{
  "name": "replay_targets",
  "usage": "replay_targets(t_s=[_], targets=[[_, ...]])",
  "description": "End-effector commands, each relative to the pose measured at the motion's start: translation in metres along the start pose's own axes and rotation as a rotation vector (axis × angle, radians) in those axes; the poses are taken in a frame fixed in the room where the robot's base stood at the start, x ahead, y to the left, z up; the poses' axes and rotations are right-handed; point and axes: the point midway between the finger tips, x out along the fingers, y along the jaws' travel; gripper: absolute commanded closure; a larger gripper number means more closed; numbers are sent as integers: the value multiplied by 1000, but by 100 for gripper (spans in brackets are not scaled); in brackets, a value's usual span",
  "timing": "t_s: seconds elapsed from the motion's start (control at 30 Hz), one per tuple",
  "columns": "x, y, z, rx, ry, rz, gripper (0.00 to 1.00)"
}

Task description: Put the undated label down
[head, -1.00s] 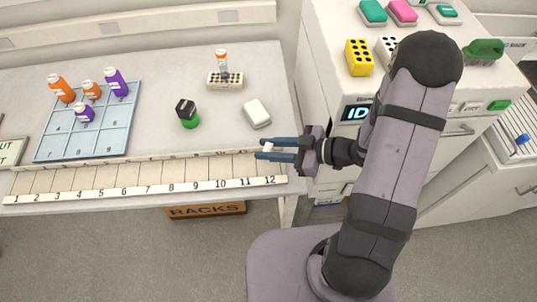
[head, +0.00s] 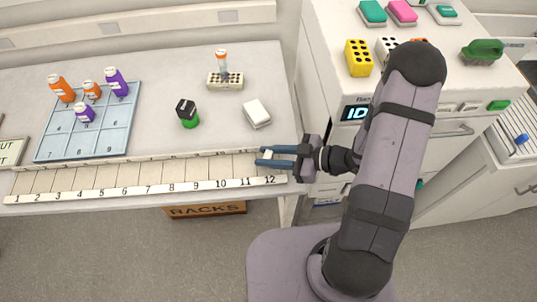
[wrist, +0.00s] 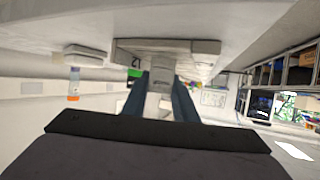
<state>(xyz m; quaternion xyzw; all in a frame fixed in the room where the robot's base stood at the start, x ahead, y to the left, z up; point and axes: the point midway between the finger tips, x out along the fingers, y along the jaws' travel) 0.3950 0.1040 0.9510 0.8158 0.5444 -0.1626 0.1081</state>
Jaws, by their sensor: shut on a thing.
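My gripper (head: 262,156) is at the right end of the long numbered rack strip (head: 100,192), over the slot by number 12. Its two blue fingers are shut on a small white piece, the label (wrist: 160,84), which shows between the fingers in the wrist view. In the head view only a small pale bit of it shows between the fingers. No date or writing on it can be made out. I cannot tell whether it touches the strip.
A white block (head: 257,113) lies just behind my gripper. A black-and-green bottle (head: 188,113), a small rack with an orange-capped vial (head: 221,65) and a blue tray (head: 68,145) with several bottles stand farther left. A white cabinet (head: 335,110) stands to the right.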

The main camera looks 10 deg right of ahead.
Motion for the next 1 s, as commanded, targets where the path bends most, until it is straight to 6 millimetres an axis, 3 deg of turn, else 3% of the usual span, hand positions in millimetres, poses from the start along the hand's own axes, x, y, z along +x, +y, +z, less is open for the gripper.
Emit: replay_targets(t_s=[0.07,0.1,0.13,0.57,0.77,1.0], targets=[[1,0,3,1,0,0,95],[1,0,3,0,0,0,70],[1,0,2,0,0,0,66],[-2,1,-1,-1,0,2,66],[-22,2,1,0,0,6,66],[-62,2,1,-3,0,8,66]])
